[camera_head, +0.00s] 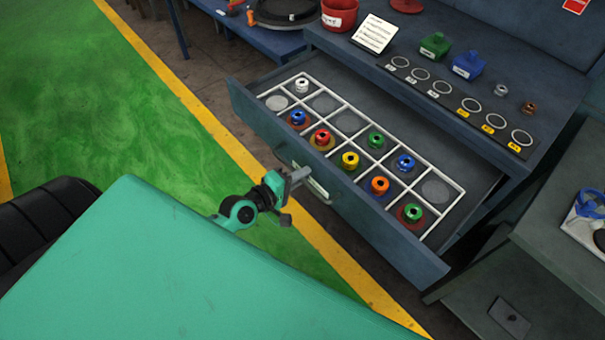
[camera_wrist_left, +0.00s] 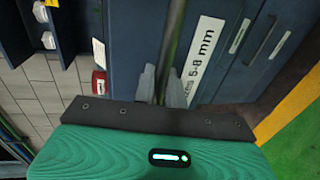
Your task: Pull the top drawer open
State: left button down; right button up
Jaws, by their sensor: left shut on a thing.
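The top drawer (camera_head: 395,237) is pulled out from the dark blue workbench in the head view. Inside it a white grid divider holds several coloured ring-like parts; a few compartments hold only grey discs. My left gripper (camera_head: 297,177) is at the drawer's front, at its handle (camera_head: 312,184). In the left wrist view the fingers of my left gripper (camera_wrist_left: 162,88) are shut on the dark bar of the handle (camera_wrist_left: 172,45). A label reading "5-8 mm" shows on the drawer front beside it. My right gripper is in neither view.
On the bench top are a card (camera_head: 374,34), a green block (camera_head: 435,46), a blue block (camera_head: 467,65) and a dark board with white rings (camera_head: 420,74). A red bin (camera_head: 339,14) stands at the back. Green floor (camera_head: 110,90) with a yellow line lies open left of the drawer.

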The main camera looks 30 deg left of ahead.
pick_arm(q)
jog(key=c, duration=1.5)
grip_release()
jog(key=shift+c, duration=0.2)
jog(key=shift+s+a, duration=0.1)
jog(key=shift+s, duration=0.05)
jog(key=b+v, duration=0.3)
jog(key=v, duration=1)
jog(key=shift+s, duration=0.25)
